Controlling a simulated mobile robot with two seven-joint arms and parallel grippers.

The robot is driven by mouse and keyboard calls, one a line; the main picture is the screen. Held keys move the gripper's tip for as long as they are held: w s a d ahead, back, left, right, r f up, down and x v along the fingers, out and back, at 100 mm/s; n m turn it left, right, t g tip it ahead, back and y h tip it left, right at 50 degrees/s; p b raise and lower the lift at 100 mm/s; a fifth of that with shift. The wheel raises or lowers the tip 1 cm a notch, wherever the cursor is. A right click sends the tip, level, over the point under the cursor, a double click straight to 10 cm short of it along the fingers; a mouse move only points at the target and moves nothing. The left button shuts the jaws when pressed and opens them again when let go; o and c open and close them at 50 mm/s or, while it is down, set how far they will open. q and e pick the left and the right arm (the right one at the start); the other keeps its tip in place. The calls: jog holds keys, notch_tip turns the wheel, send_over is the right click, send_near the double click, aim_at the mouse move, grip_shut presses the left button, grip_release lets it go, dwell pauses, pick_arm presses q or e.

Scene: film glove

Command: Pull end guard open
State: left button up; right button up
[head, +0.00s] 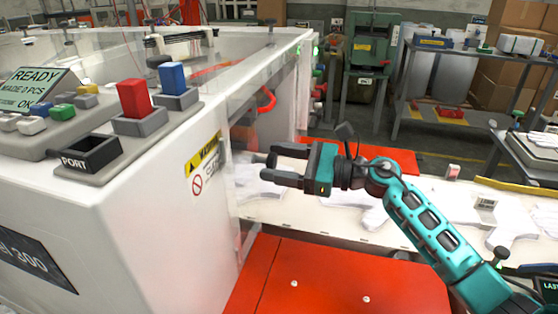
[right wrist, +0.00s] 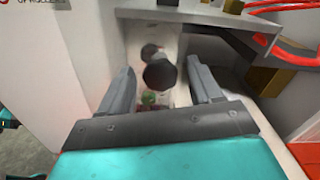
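The end guard (head: 258,88) looks like a clear panel on the open end of the white machine, though its edges are hard to make out. In the right wrist view a dark round knob (right wrist: 160,74) stands out from a pale surface, between the fingers and apart from both. My right gripper (head: 268,166) is open beside the machine's end, fingers pointing left toward it. It also shows in the right wrist view (right wrist: 163,92), with its fingers wide apart and nothing held. The knob cannot be made out in the head view. My left gripper is not in view.
The white machine (head: 140,220) fills the left, with a control panel (head: 75,125) and red and blue switches on top. A white belt (head: 330,205) with flat glove shapes runs right, above a red cover (head: 330,285). Red hoses (right wrist: 275,38) lie right of the fingers.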

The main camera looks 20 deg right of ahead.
grip_shut()
dwell(0.4)
